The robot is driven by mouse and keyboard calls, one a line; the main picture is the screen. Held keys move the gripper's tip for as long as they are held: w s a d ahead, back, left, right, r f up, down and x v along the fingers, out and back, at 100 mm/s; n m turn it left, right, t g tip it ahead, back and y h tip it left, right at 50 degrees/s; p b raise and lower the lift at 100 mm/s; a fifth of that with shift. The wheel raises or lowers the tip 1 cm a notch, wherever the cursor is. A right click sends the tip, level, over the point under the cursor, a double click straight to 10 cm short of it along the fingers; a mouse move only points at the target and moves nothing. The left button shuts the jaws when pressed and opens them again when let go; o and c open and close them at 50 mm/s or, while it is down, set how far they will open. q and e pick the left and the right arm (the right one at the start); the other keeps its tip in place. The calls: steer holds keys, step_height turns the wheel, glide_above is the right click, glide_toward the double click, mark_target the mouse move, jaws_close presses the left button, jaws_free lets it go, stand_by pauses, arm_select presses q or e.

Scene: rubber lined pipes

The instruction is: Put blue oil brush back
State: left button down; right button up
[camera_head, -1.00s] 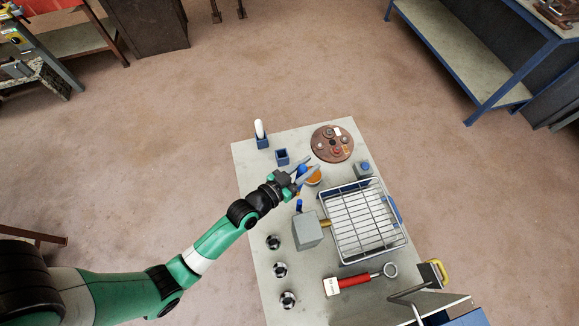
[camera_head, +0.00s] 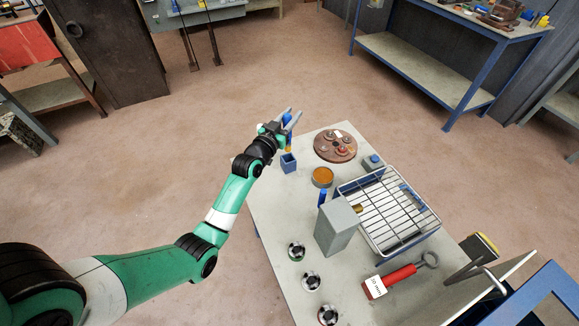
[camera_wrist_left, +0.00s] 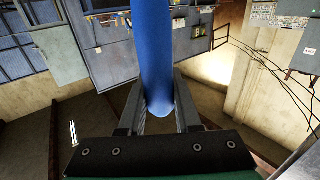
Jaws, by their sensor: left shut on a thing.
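My left gripper (camera_head: 288,119) is shut on the blue oil brush (camera_head: 287,117). The brush hangs upright, with its yellowish lower end above the table's back left corner. It appears over or just behind the small open blue square holder (camera_head: 289,164); the exact gap cannot be told. In the left wrist view the brush's thick blue handle (camera_wrist_left: 156,50) stands between the two fingers. The round dish of orange oil (camera_head: 322,177) sits right of the holder. The right gripper is not in view.
A brown round plate (camera_head: 335,147) lies at the table's back. A grey block (camera_head: 338,230), a wire rack (camera_head: 388,215), a red-handled tool (camera_head: 398,276) and several round metal parts (camera_head: 311,281) stand further forward.

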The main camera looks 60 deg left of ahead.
arm_select(q)
step_height(320, 180, down, 10)
steer(key=b, duration=0.6)
steer(key=shift+w, duration=0.1)
steer(key=shift+d+r, duration=0.1)
steer(key=c, duration=0.6)
jaws_free()
